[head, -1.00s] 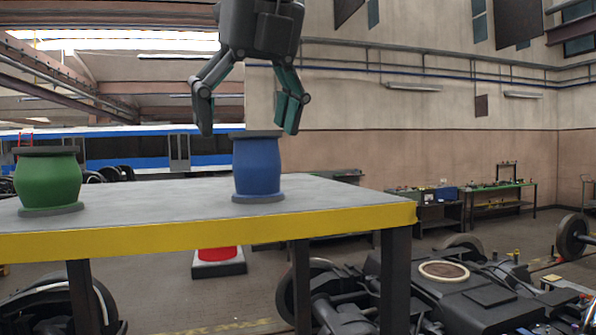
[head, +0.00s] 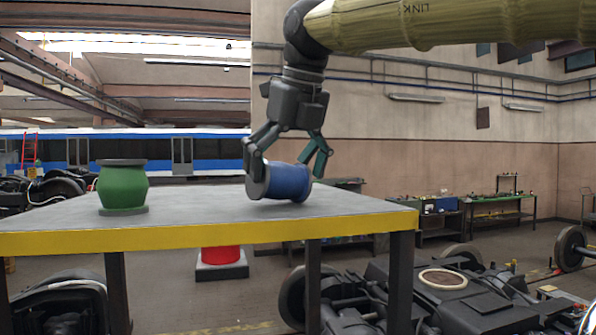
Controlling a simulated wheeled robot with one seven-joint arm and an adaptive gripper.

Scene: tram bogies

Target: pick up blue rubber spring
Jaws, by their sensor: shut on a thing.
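The blue rubber spring (head: 289,181) is a blue barrel with grey end plates. In the head view it lies tipped on its side, at or just above the table (head: 330,208) near its right part. My gripper (head: 287,168) comes down from above and is shut on the blue spring, with one finger at its left end plate and the other by its right end. Whether the spring touches the table is hard to tell.
A green rubber spring (head: 123,187) stands upright on the left of the table. The table has a yellow front edge. A red object on a dark base (head: 221,262) is on the floor behind the table legs. A bogie (head: 440,290) stands at the lower right. The tabletop between the springs is clear.

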